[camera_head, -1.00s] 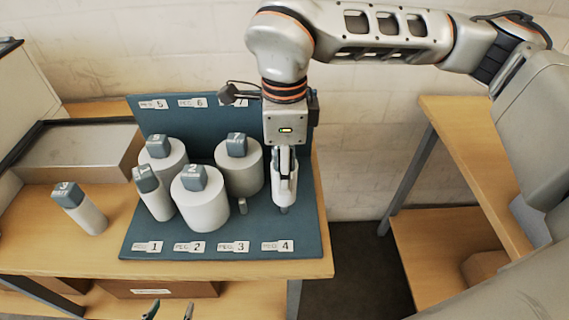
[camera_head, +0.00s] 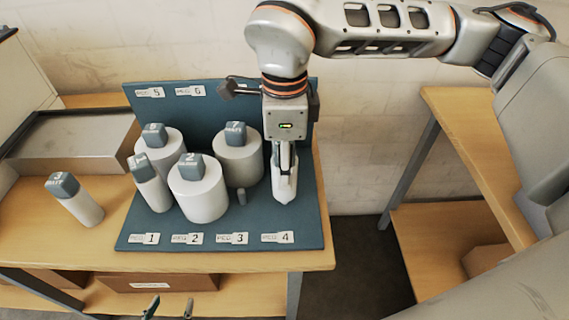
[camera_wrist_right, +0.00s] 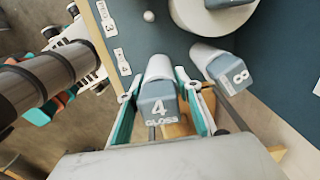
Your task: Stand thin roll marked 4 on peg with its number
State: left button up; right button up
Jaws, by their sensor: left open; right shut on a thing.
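The thin roll marked 4 (camera_wrist_right: 158,97) is white with a grey-blue cap reading "4 GLOSS". My right gripper (camera_wrist_right: 162,112) is shut on it, with a finger on either side. In the head view my right gripper (camera_head: 284,180) is over the front right of the blue peg board (camera_head: 262,218), behind the label for peg 4 (camera_head: 278,237). The roll's lower end is close to the board there; whether it is around the peg is hidden. My left gripper (camera_head: 169,308) is open and empty at the bottom edge of the head view, in front of the table.
A bare peg (camera_head: 241,197) stands behind label 3. Thick rolls 2 (camera_head: 202,198) and 7 (camera_head: 238,160), another thick roll and a thin one stand on the board. Thin roll 8 (camera_wrist_right: 222,72) is close beside roll 4.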

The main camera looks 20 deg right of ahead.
jog(key=shift+f, duration=0.3)
dwell(0.4)
jog(key=shift+f+b, duration=1.25)
jog(key=shift+f, duration=0.05)
jog(key=o, duration=1.2)
jog(key=shift+r, duration=0.1)
jog(key=shift+r+p, duration=1.1)
jog(key=shift+r, duration=0.85)
jog(key=shift+r+p, duration=1.15)
jog(key=shift+r, duration=0.9)
